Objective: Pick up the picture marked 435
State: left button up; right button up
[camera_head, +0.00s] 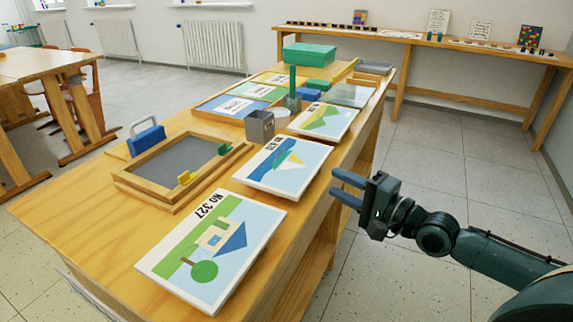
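Three picture panels lie flat along the right side of the wooden table. The nearest picture (212,249), a house and tree, is marked No 327. Behind it is a sailboat picture (283,167); its label is too small to read surely. Farther back is a picture with green hills (324,121), whose number I cannot read. I cannot tell by number which is 435. My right gripper (341,188) is off the table's right edge, to the right of the sailboat picture. Its two fingers are apart, empty, and point left. My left gripper is out of view.
On the wooden table (81,221), a framed grey tray (178,158) lies left of the pictures. A grey cup (260,127) and a green stand (309,54) stand behind the sailboat picture. Floor is clear right of the table. A long shelf (455,43) runs along the back wall.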

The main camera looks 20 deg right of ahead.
aim_at(316, 174)
jog(key=shift+a+b+x, duration=0.15)
jog(key=shift+b+x, duration=0.05)
jog(key=shift+x, duration=1.8)
jog(key=shift+a+b+x, duration=0.1)
jog(key=shift+b+x, duration=0.05)
jog(key=shift+x, duration=1.9)
jog(key=shift+s, duration=0.1)
jog(key=shift+c, duration=0.3)
grip_shut()
